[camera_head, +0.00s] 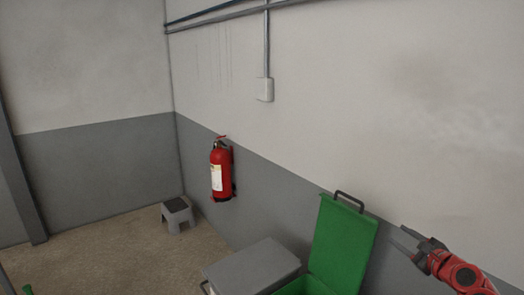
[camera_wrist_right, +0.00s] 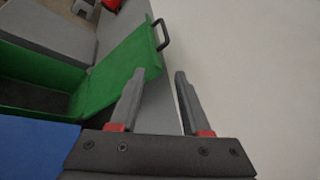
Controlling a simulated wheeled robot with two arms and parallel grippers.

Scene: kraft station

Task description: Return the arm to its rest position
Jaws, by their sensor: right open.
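My right gripper (camera_head: 406,240) is at the lower right of the head view, on a red and dark arm, raised in front of the wall beside the open green lid. In the right wrist view the gripper (camera_wrist_right: 160,80) has its two grey fingers apart with nothing between them. The fingertips point toward the wall, near the lid's edge in the picture. My left gripper is not in view.
A green bin (camera_head: 300,287) has its green lid (camera_head: 342,243) standing open, with a dark handle on top. A grey box (camera_head: 252,268) is left of it. A red fire extinguisher (camera_head: 221,172) hangs on the wall. A grey step stool (camera_head: 177,214) stands on open floor. Blue surface (camera_wrist_right: 35,150) shows lower left.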

